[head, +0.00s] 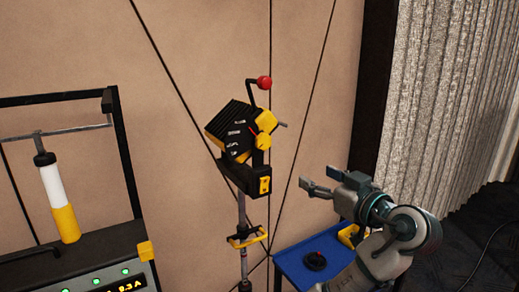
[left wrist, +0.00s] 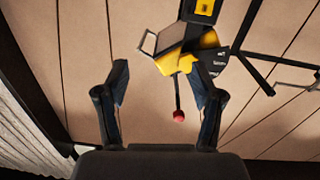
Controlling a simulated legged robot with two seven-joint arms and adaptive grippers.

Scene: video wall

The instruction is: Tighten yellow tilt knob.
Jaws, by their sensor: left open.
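A black ribbed lamp head (head: 230,128) sits tilted on an upright stand. A round yellow knob (head: 263,141), seemingly the tilt knob, is on its right side, with another yellow part (head: 267,121) just above. My left gripper (head: 317,182) is open and empty, to the right of and lower than the knob, apart from it. In the left wrist view the left gripper's (left wrist: 160,82) fingers are spread. The lamp head appears upside down beyond them, with yellow parts (left wrist: 176,62) visible; which is the knob is unclear there. My right gripper is not in view.
A red ball-ended lever (head: 264,82) rises above the lamp head. A yellow clamp (head: 247,238) is on the stand's pole (head: 241,212). A blue table (head: 292,268) with a black ring (head: 315,261) stands below my arm. A black rack (head: 122,150) is at left.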

